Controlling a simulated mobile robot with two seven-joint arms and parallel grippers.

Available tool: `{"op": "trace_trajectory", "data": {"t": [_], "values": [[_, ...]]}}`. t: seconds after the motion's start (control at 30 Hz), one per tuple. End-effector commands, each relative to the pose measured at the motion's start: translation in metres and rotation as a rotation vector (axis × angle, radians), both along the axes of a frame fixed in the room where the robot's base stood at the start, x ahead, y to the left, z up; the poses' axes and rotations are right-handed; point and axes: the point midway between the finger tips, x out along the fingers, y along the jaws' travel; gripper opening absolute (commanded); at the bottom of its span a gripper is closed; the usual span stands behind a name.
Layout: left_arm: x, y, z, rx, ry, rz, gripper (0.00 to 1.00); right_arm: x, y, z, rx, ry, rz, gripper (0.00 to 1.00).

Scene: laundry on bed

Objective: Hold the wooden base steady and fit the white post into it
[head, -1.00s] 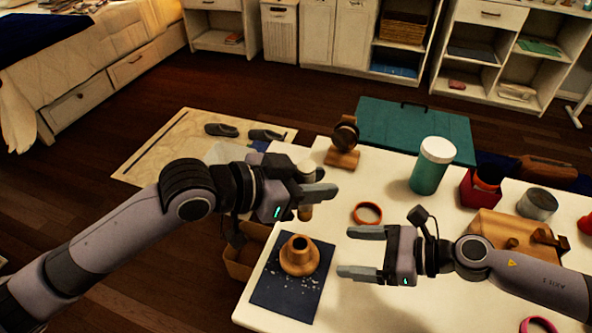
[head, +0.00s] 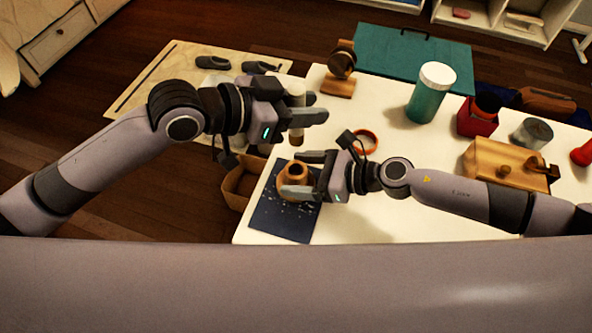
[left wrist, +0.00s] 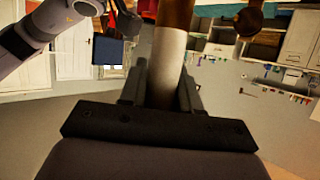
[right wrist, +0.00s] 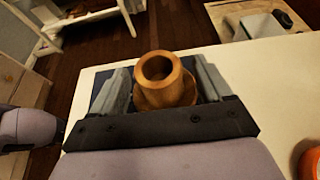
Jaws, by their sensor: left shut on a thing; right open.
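The white post (head: 297,90) with a brown wooden lower end is upright between the fingers of my left gripper (head: 316,108), which is shut on it. It also shows between the fingers in the left wrist view (left wrist: 165,65). The wooden base (head: 293,172) stands upright on a dark blue mat (head: 280,222), its round hole facing up. It also shows in the right wrist view (right wrist: 160,72). My right gripper (head: 290,175) is open, with one finger on each side of the base; contact cannot be told. The post is above the base, apart from it.
An orange ring (head: 364,140) lies on the white table (head: 400,222) behind my right gripper. A wooden stand (head: 339,80), a teal jar (head: 432,92), a red container (head: 479,114) and a wooden box (head: 512,165) stand farther back or right. A cardboard box (head: 239,185) is off the table's left edge.

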Motion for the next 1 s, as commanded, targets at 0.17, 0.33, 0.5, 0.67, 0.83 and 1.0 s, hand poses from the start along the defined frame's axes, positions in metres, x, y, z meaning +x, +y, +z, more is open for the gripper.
{"op": "trace_trajectory", "data": {"t": [0.17,0.33,0.5,0.67,0.83,1.0], "values": [[0.0000,-0.0001,0.0003,-0.001,0.000,0.000,0.02,0.0030,0.0091,-0.0038,0.000,-0.001,0.000,0.78],[-0.0001,-0.0002,0.0003,-0.001,0.000,0.000,0.02,0.0033,0.0106,-0.0043,0.000,-0.001,0.000,0.78],[0.0000,-0.0001,0.0003,-0.001,0.000,0.000,0.02,0.0033,0.0104,-0.0043,0.000,-0.001,0.000,0.69],[0.0000,-0.0001,0.0003,-0.001,0.000,0.000,0.02,0.0032,0.0103,-0.0043,0.000,-0.001,0.000,0.21],[0.0000,-0.0001,0.0003,-0.001,0.000,0.000,0.02,0.0031,0.0102,-0.0043,0.000,-0.001,0.000,0.21],[0.0000,-0.0001,0.0003,-0.001,0.000,0.000,0.02,0.0031,0.0102,-0.0043,0.000,-0.001,0.000,0.21]]}}
